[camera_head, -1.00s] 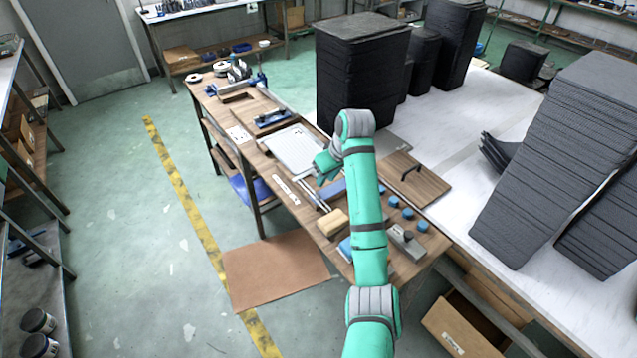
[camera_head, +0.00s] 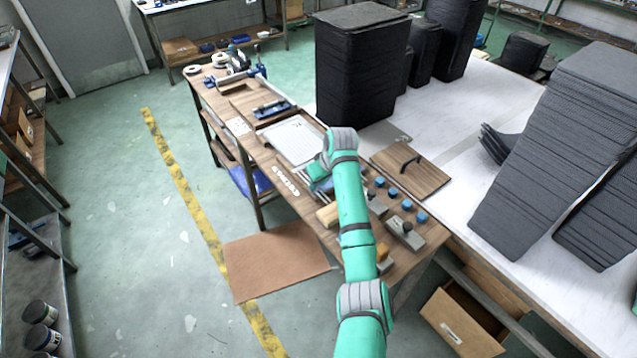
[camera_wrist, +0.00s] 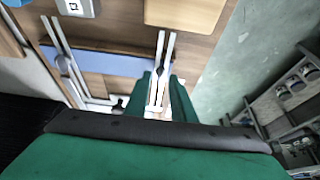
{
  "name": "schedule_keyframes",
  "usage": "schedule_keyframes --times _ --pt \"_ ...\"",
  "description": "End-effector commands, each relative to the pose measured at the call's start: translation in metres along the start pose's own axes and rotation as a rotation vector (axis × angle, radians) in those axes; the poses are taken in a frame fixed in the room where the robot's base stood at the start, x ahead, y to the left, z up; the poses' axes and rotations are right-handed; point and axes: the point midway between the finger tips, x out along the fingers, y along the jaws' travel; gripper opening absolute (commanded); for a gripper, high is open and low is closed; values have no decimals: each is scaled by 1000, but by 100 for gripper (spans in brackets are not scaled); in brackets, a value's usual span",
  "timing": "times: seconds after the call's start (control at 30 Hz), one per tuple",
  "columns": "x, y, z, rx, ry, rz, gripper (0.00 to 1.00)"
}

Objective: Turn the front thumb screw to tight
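In the wrist view a blue bar (camera_wrist: 110,64) lies across two pale metal rails on the wooden bench. A small dark knob-like part (camera_wrist: 160,72) sits on the right rail, and a similar one (camera_wrist: 64,66) on the left rail. I cannot tell for sure which is the front thumb screw or how tight it is. My gripper's green fingers (camera_wrist: 160,88) stand apart on both sides of the right rail, near its knob; contact is unclear. In the head view my gripper (camera_head: 317,178) is over the bench, and my arm hides most of the rails.
A pale block (camera_wrist: 188,12) lies close beside the right rail. Several blue round pieces (camera_head: 393,193) and a grey block (camera_head: 405,233) with a knob lie right of my arm. A wooden board (camera_head: 425,176) with a black handle and a white tray (camera_head: 290,140) are nearby.

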Motion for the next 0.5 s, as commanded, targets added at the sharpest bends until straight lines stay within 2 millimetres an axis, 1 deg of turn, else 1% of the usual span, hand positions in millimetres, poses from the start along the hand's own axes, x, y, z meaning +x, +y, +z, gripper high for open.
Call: schedule_keyframes --times 0.1,0.13,0.17,0.2,0.23,0.5 --pt "0 0 0 0 0 0 23" --pt "0 0 0 0 0 0 18" --pt "0 0 0 0 0 0 11" --pt "0 0 0 0 0 0 1" --pt "0 0 0 0 0 0 0" --pt "0 0 0 8 0 2 0"
